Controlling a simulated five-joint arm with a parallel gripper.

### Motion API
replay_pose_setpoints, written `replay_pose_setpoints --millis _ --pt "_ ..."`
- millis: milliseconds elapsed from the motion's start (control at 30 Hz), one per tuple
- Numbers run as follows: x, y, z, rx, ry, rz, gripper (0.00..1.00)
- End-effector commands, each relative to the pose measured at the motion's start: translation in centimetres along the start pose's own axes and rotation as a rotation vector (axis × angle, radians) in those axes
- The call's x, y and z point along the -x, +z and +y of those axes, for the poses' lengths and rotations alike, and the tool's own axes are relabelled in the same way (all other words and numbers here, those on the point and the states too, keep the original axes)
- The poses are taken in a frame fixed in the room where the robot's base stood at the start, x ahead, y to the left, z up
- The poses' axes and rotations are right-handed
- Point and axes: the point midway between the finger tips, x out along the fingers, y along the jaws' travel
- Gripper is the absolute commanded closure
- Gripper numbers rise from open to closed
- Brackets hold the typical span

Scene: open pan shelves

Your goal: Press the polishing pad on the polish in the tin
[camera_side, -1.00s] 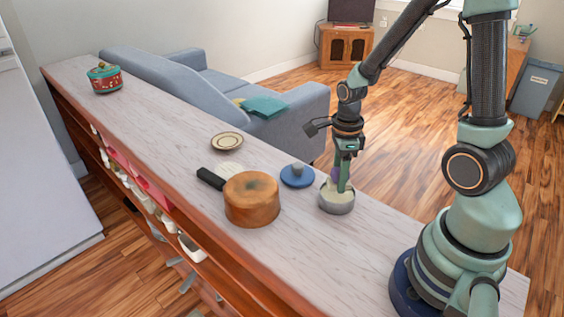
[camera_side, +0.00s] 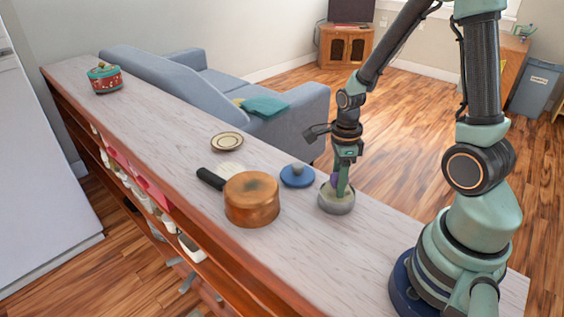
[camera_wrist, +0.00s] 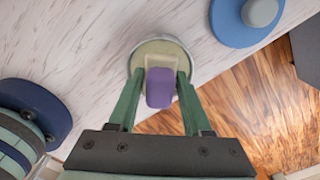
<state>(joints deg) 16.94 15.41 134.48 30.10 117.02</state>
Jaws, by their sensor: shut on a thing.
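The tin (camera_side: 338,208) is a round grey metal tin on the counter, with pale cream-green polish (camera_wrist: 150,47) inside. It also shows in the wrist view (camera_wrist: 187,61). The polishing pad (camera_wrist: 160,88) has a purple grip with a beige part beyond it, over the polish inside the tin's rim. My gripper (camera_wrist: 160,76) is shut on the purple grip, one green finger on each side. In the side view my gripper (camera_side: 341,190) points down into the tin and hides most of the pad. Whether the pad's underside touches the polish is hidden.
A blue lid with a grey knob (camera_side: 296,181) lies just left of the tin. A stained copper pot (camera_side: 252,207) stands further left, beside a black-handled brush (camera_side: 210,179).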

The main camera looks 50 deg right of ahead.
Motion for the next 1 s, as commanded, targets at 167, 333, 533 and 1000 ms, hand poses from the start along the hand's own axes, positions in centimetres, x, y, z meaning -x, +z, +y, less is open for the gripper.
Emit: replay_pose_setpoints --millis 167,333,533,1000 --pt "-0.1 0.0 0.0 0.0 0.0 0.0 0.95" --pt "-0.3 0.0 0.0 0.0 0.001 0.001 0.95" --pt "-0.5 0.0 0.0 0.0 0.0 0.0 0.95" --pt "-1.0 0.0 0.0 0.0 0.0 0.0 0.95"
